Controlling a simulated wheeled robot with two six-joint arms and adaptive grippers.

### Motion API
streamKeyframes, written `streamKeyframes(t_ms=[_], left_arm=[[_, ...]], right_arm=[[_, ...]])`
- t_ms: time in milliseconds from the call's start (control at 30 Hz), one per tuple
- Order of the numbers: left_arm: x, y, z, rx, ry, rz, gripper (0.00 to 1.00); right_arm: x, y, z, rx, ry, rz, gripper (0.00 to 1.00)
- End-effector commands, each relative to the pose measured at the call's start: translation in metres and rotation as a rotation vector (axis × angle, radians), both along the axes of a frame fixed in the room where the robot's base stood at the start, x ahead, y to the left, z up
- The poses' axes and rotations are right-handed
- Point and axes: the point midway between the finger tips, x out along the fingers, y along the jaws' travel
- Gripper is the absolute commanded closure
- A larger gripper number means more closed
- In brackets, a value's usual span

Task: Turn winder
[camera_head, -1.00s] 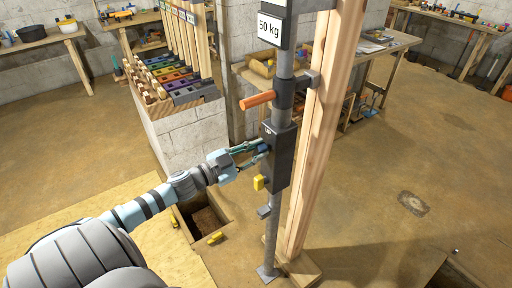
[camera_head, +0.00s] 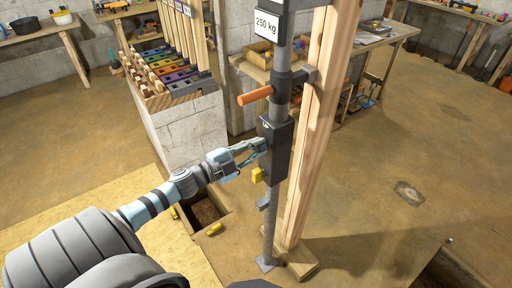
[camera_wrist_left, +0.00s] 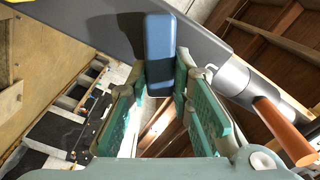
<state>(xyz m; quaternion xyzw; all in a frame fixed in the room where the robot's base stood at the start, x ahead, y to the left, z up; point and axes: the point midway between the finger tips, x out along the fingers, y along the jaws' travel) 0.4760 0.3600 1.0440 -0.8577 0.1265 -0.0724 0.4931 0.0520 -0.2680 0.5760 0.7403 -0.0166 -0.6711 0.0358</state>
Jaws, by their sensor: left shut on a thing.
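The winder (camera_wrist_left: 160,52) is a blue block-shaped handle on the side of a dark box (camera_head: 279,160). The box is fixed on a grey upright pole beside a wooden post. My left gripper (camera_head: 261,150) reaches the box from the left. In the left wrist view, its green-padded fingers stand on either side of the winder and are shut on it. In the head view the fingers mostly hide the winder. A sign above reads "250 kg" (camera_head: 269,24). My right gripper is not in view.
An orange bar (camera_head: 255,96) sticks out left from the pole above the box. A yellow tab (camera_head: 257,175) sits just below my gripper. The wooden post (camera_head: 312,130) stands close on the right. A square pit (camera_head: 205,211) opens in the floor below.

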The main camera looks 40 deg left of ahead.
Motion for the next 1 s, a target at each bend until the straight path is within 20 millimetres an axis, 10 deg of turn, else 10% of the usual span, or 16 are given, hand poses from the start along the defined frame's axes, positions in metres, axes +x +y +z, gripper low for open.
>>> streamKeyframes(t_ms=[367, 400, 500, 1000], left_arm=[[-0.001, 0.0, -0.003, 0.003, 0.004, 0.0, 1.0], [-0.001, 0.0, -0.003, 0.003, 0.004, 0.001, 0.77], [-0.001, 0.0, -0.002, 0.003, 0.003, 0.0, 0.61], [-0.015, 0.003, -0.002, 0.004, 0.002, -0.004, 0.6]], right_arm=[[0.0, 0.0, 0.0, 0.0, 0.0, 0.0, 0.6], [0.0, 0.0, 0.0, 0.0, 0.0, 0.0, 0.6], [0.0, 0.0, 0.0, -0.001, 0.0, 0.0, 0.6], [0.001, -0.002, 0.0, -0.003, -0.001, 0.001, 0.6]])
